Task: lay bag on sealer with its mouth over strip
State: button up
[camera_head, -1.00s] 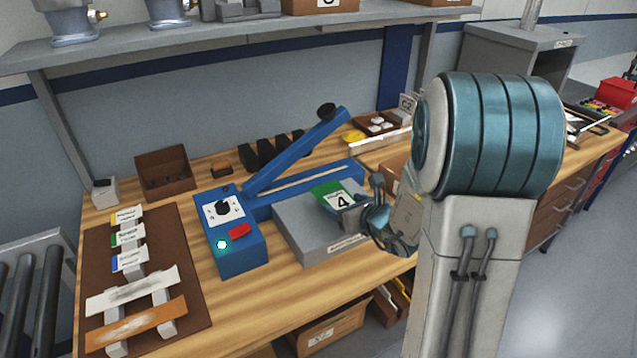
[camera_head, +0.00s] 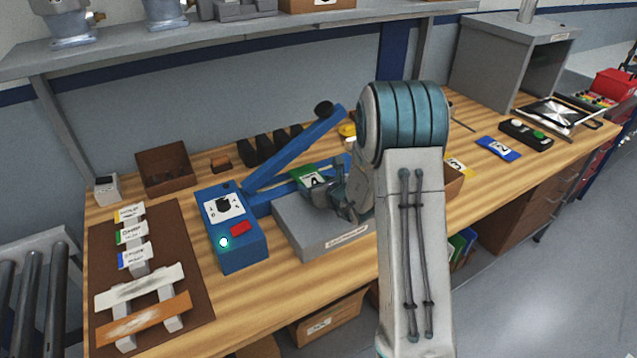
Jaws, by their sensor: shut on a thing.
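The blue sealer (camera_head: 231,238) stands on the wooden bench, its lever arm (camera_head: 300,150) raised. A grey block-like platform (camera_head: 300,232) sits in front of its base. The green and white bag (camera_head: 308,177) with a 4 lies over the back of this platform, close to the sealer's blue bar. My gripper (camera_head: 328,190) is shut on the bag's near right part and partly covers it. The sealing strip is mostly hidden behind the bag and my arm, so I cannot tell whether the bag's mouth is over it.
A brown rack (camera_head: 185,245) with labelled packets and strips lies at the left. A brown box (camera_head: 165,168) and several black blocks (camera_head: 270,146) stand behind.

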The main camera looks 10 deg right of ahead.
jog(key=shift+f+b, duration=0.5)
jog(key=shift+b, duration=0.25)
jog(key=o, duration=1)
jog(key=shift+r, duration=0.15)
